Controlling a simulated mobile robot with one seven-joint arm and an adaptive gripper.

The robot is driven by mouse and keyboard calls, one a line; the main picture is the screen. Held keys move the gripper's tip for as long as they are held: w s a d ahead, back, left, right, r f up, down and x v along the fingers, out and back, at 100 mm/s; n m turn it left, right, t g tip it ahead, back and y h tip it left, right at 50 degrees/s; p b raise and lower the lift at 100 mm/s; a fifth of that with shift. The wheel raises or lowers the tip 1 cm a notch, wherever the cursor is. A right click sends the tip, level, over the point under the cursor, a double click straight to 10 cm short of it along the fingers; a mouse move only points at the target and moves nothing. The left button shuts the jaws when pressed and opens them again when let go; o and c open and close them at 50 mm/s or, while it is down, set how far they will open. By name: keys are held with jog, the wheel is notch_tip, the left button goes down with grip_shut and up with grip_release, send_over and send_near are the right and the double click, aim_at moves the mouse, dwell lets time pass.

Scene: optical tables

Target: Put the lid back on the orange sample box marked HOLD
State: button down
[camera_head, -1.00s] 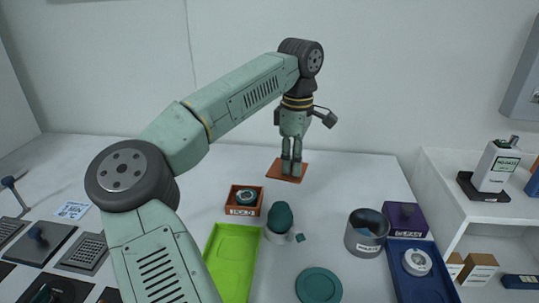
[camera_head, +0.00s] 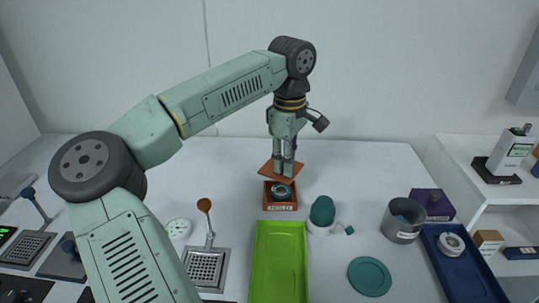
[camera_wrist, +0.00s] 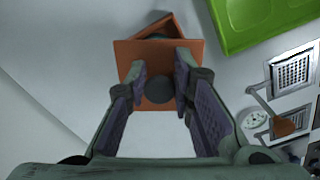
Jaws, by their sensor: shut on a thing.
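The orange box (camera_head: 280,206) stands open on the table with a white label on its front; the label's print is blurred. A dark teal round piece with a pale centre (camera_head: 280,191) sits inside it. My gripper (camera_head: 283,173) is shut on the dark knob (camera_wrist: 160,90) of the flat orange lid (camera_head: 268,168). The lid is above the table at the box's back edge, turned relative to the box. In the wrist view the lid (camera_wrist: 130,58) covers most of the box (camera_wrist: 154,27), whose corner shows beyond it. I cannot tell the height gap.
A lime green tray (camera_head: 281,286) lies in front of the box. A white cup with a dark green dome (camera_head: 322,211) stands to its right. A brown-knobbed lever (camera_head: 206,215) rises at the left. A grey canister (camera_head: 404,221) and blue tray (camera_head: 467,273) are farther right.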

aim_at(285, 194)
jog(key=shift+a, duration=0.1)
jog(key=shift+f+b, duration=1.85)
jog(key=shift+f, duration=1.35)
jog(key=shift+s+f, duration=0.1)
jog(key=shift+f, duration=0.05)
jog(key=c, duration=1.3)
grip_release()
jog(key=o, duration=0.5)
jog(key=shift+c, duration=0.2)
